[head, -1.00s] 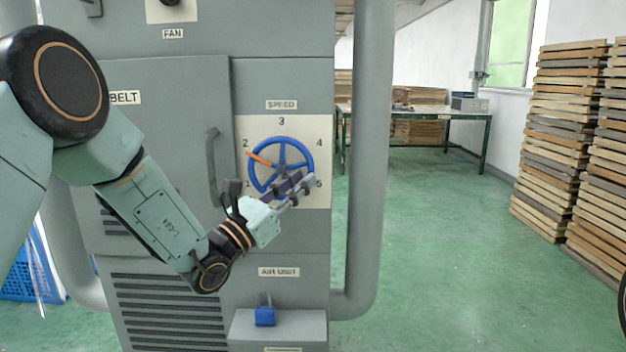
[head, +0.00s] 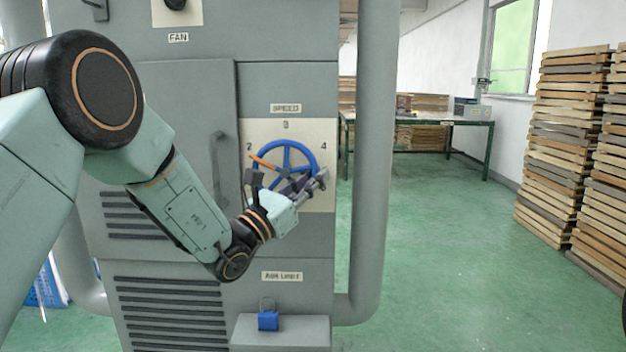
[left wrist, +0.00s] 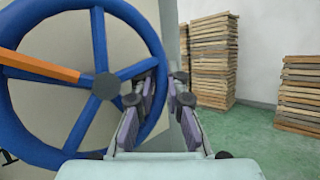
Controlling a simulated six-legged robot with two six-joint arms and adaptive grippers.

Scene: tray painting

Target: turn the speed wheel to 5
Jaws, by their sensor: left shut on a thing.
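The blue speed wheel (head: 286,155) is on a pale dial plate (head: 326,201) on the grey machine. Its orange pointer handle (head: 264,162) points up and left, close to the 2. The numerals 2, 3 and 4 show; 1 and 5 are hidden behind my gripper and arm. My left gripper (head: 313,181) is at the wheel's lower right side. In the left wrist view, the fingers (left wrist: 160,108) stand on both sides of the blue rim (left wrist: 157,62) and are shut on it. My right gripper is not in view.
A grey vertical pipe (head: 372,150) stands just right of the dial. A blue padlock (head: 268,320) hangs below, near the air unit label. A handle (head: 217,170) is on the door to the left. A green table and stacked wooden frames (head: 565,150) stand farther off.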

